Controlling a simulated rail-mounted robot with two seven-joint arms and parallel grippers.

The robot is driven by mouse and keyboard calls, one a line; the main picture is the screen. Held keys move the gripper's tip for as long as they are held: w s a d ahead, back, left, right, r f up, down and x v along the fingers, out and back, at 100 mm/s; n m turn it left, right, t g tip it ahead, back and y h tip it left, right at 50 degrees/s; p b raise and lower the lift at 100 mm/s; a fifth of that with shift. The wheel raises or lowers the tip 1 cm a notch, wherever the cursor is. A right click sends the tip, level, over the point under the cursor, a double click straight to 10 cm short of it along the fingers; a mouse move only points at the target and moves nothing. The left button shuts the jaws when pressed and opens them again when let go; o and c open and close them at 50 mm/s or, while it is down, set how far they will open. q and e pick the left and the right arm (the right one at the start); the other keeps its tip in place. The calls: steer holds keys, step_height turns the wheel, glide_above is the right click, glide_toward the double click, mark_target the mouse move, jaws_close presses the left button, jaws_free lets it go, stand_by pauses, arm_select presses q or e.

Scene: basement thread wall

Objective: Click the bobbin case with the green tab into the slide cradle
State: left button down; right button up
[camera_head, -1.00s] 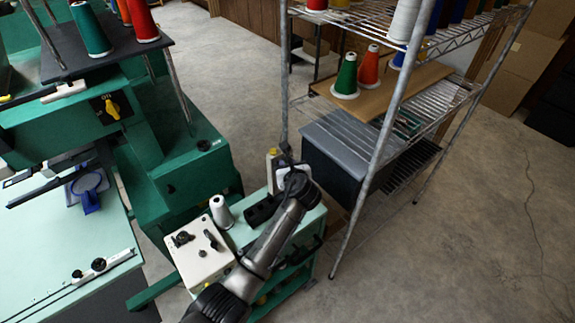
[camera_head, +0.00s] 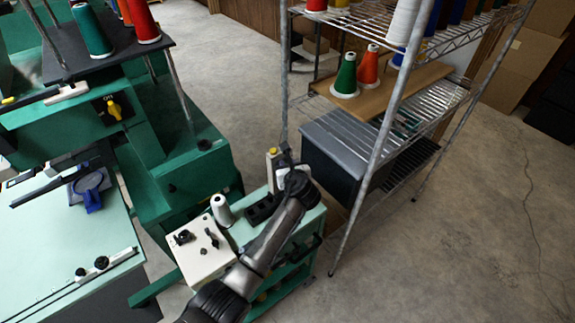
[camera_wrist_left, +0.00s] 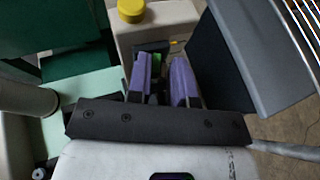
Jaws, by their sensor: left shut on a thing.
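My left gripper (camera_wrist_left: 162,68) shows two purple fingers in the left wrist view. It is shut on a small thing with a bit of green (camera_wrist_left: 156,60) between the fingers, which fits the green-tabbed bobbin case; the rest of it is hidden. The fingers point at a dark opening in a beige unit (camera_wrist_left: 165,22) with a yellow knob (camera_wrist_left: 131,9); I cannot tell whether the case touches it. This beige unit (camera_head: 271,160) stands on the green cart in the head view, where my wrist covers the fingers. The slide cradle is not clearly distinguishable. My right gripper is not in view.
The green cart (camera_head: 312,222) also carries a beige box with black knobs (camera_head: 200,250), a white cone (camera_head: 222,210) and a black tray (camera_head: 262,207). A wire shelf (camera_head: 372,165) with a dark grey bin (camera_head: 335,160) stands close on the right.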

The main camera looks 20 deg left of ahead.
arm_select(q)
steer(key=shift+f, duration=0.65)
steer(key=c, duration=0.9)
jaws_free()
steer(key=shift+c, duration=0.2)
